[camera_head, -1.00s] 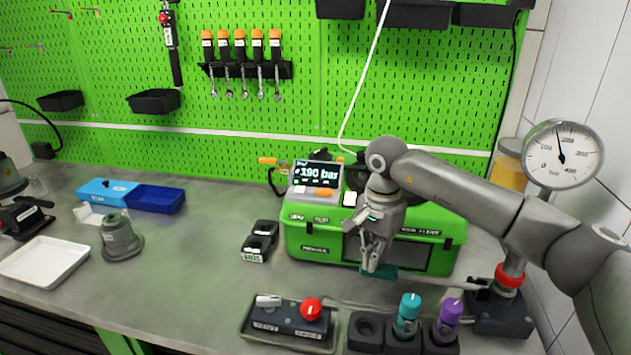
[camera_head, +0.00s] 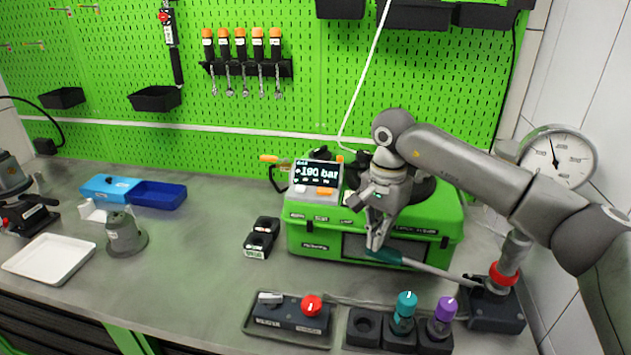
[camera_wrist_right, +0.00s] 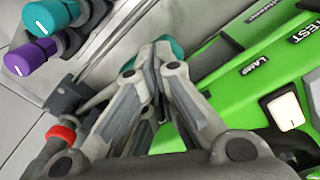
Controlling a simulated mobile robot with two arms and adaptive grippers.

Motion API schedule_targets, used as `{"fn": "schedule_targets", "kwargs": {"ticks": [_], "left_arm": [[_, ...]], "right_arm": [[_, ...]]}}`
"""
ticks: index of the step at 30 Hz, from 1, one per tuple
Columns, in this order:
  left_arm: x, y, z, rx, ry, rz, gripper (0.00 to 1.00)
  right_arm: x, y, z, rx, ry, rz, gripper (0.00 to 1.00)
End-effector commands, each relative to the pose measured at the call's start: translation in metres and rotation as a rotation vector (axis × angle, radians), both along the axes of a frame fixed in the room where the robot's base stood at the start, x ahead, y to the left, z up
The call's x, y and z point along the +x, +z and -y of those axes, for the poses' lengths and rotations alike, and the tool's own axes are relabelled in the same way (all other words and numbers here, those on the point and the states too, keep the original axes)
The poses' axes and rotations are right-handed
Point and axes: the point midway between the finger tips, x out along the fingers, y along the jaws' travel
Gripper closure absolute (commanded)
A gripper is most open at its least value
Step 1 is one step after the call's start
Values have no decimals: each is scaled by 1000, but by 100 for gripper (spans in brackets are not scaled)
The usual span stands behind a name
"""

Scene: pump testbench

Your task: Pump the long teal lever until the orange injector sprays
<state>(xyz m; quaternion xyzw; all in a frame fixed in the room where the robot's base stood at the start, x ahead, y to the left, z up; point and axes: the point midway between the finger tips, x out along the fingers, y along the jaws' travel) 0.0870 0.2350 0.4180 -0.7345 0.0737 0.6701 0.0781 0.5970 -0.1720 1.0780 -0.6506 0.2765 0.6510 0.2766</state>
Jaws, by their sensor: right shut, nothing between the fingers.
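The long lever's teal grip (camera_head: 386,256) is in front of the green case, its grey rod running right to the pump base (camera_head: 495,308). My right gripper (camera_head: 375,243) is shut and empty, with its fingertips at the teal grip, just above or against it; contact is unclear. In the right wrist view, the closed fingers (camera_wrist_right: 160,62) partly cover the teal grip (camera_wrist_right: 170,47). The tester display (camera_head: 318,175) reads about 190 bar. An orange-ended part (camera_head: 268,159) is beside the display; I cannot tell whether it is the injector. No spray shows. My left gripper is out of view.
The green case (camera_head: 318,243) stands close behind the lever. A round gauge (camera_head: 557,160) is at the right.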

Motion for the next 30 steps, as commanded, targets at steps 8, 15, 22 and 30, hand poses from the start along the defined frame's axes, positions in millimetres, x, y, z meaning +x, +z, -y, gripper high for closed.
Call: {"fn": "schedule_targets", "kwargs": {"ticks": [8, 15, 22, 30], "left_arm": [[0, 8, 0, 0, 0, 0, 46], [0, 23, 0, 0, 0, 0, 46], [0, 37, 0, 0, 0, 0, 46], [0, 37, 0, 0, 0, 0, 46]], "right_arm": [[0, 11, 0, 0, 0, 1, 100], [0, 36, 0, -1, 0, 1, 100], [0, 58, 0, 1, 0, 1, 100], [0, 60, 0, 0, 0, 0, 100]]}}
